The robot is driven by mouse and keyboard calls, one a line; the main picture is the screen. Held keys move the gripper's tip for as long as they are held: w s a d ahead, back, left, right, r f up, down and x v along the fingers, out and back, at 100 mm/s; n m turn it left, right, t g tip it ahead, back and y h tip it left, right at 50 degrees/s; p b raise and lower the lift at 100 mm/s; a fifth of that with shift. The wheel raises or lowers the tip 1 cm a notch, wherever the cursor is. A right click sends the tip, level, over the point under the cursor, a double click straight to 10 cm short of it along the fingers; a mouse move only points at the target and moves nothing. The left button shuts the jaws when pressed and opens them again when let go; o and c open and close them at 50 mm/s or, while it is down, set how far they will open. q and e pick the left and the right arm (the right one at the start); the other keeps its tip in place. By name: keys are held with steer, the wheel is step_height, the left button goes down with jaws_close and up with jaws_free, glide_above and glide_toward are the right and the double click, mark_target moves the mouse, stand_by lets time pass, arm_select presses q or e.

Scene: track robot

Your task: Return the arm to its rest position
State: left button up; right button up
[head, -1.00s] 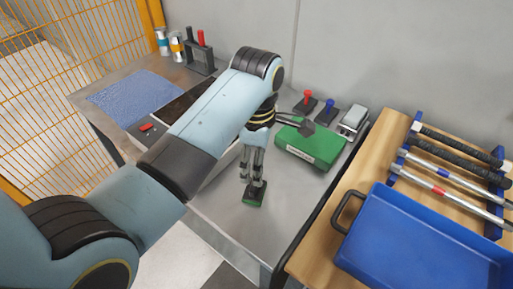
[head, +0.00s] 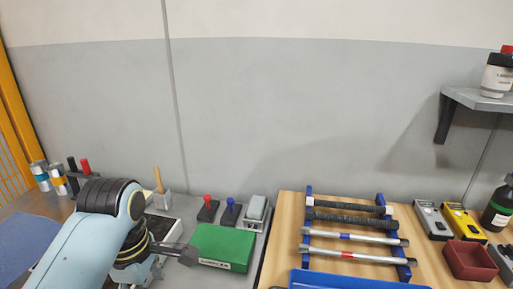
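My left arm comes in from the lower left, with its elbow and forearm links large in the head view. My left gripper (head: 167,266) hangs at the arm's end above the metal bench. One finger reaches right, and its dark tip is in front of the left end of the green box (head: 222,245); I cannot tell if they touch. The other finger points down and is mostly cut off by the lower edge. The fingers are spread wide, and nothing shows between them. My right gripper is not in view.
A red-knobbed stand (head: 208,209), a blue-knobbed stand (head: 229,211) and a grey block (head: 256,211) stand behind the box. Right are a rack with bars (head: 352,237), a blue tray (head: 345,280) and a red bin (head: 470,260). A shelf (head: 480,99) juts from the wall.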

arm_select(q)
steer(key=s+a+r+m+t, duration=0.2)
steer(key=s+a+r+m, duration=0.15)
steer(key=s+m, duration=0.6)
steer(key=s+a+r+m+t, duration=0.1)
steer(key=s+a+r+m, duration=0.1)
steer(key=s+r+m, duration=0.5)
step_height(320, 180, down, 37)
steer(key=s+a+m+g+b, duration=0.1)
steer(key=s+a+m+b, duration=0.2)
steer(key=b, duration=0.4)
steer(key=s+f+g+b, duration=0.1)
steer(key=s+f+b, duration=0.4)
steer(key=s+f, duration=1.2)
step_height(320, 180, down, 4)
steer(key=shift+s+a+n+y+b, duration=0.25)
steer(key=shift+s+n+y+b, duration=0.05)
steer(key=shift+s+n+b, duration=0.1)
